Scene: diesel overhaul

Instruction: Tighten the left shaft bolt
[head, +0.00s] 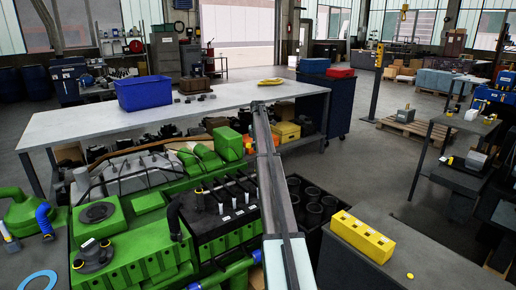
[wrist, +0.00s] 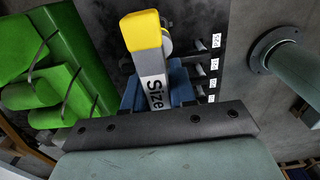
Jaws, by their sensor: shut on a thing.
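In the wrist view, my gripper (wrist: 156,90) is shut on a grey tool (wrist: 152,68) with a yellow end and the word "Size" on its side. The blue jaws show on both sides of the tool. Several bolt-like grey pegs (wrist: 201,70) stick out of a dark surface just right of the tool, with small white labels beside them. The tool's yellow end is near them; I cannot tell whether it touches any. In the head view, the green engine (head: 140,255) with a black top section (head: 215,215) fills the lower left. I cannot pick out the left shaft bolt or my gripper there.
Green engine parts (wrist: 50,90) are left in the wrist view, and a grey flanged cylinder (wrist: 275,60) is at right. In the head view, a long bench (head: 110,125) with a blue bin (head: 144,93) stands behind. A yellow block (head: 362,236) sits on a cabinet at right.

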